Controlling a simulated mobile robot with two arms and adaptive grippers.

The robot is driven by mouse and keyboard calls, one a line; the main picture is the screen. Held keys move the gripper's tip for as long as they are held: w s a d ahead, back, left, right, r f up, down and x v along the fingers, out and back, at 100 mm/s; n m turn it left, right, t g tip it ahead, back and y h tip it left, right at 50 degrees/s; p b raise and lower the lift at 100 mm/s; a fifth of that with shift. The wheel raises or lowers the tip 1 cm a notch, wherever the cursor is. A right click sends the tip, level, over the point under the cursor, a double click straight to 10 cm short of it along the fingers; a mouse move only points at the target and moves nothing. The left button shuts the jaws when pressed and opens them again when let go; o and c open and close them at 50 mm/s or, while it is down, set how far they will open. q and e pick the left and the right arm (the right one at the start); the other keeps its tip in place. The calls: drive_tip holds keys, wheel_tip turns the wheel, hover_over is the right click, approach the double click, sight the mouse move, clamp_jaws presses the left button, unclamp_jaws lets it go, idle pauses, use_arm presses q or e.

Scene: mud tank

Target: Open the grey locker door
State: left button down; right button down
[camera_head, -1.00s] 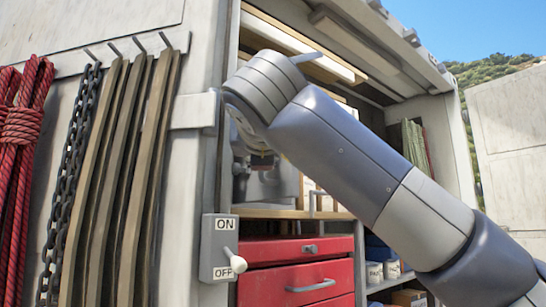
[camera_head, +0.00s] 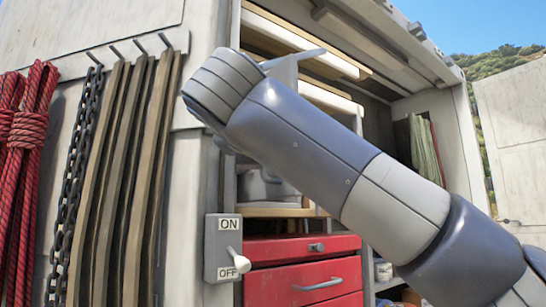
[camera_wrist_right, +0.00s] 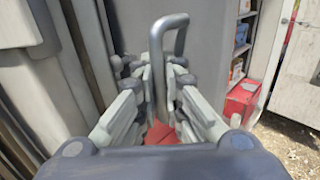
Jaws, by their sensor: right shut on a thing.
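My right gripper (camera_wrist_right: 161,88) is shut on an upright grey bar handle (camera_wrist_right: 172,20) in the right wrist view; the handle's top loop shows above the fingers. Behind the handle stands a smooth grey panel (camera_wrist_right: 222,45), which appears to be the grey locker door. My left gripper is not in view.
An ON/OFF switch box (camera_head: 223,247) is on the frame beside red drawers (camera_head: 307,284). A chain (camera_head: 72,190), tan straps (camera_head: 122,180) and red rope (camera_head: 26,160) hang at left. Another pale panel (camera_head: 508,125) stands at right.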

drive_tip(key=shift+s+a+f+y, duration=0.1)
drive_tip(key=shift+s+a+y, duration=0.05)
drive_tip(key=shift+a, duration=0.25)
drive_tip(key=shift+s+a+y, duration=0.1)
drive_tip(key=shift+a+y, duration=0.05)
drive_tip(key=shift+a, duration=0.2)
drive_tip(key=c, duration=2)
unclamp_jaws()
drive_tip(key=shift+a+n, duration=0.15)
drive_tip(key=shift+n, duration=0.15)
drive_tip(key=shift+o, duration=0.2)
drive_tip(key=shift+s+a, duration=0.15)
drive_tip(key=shift+a, duration=0.05)
drive_tip(key=shift+d, duration=0.15)
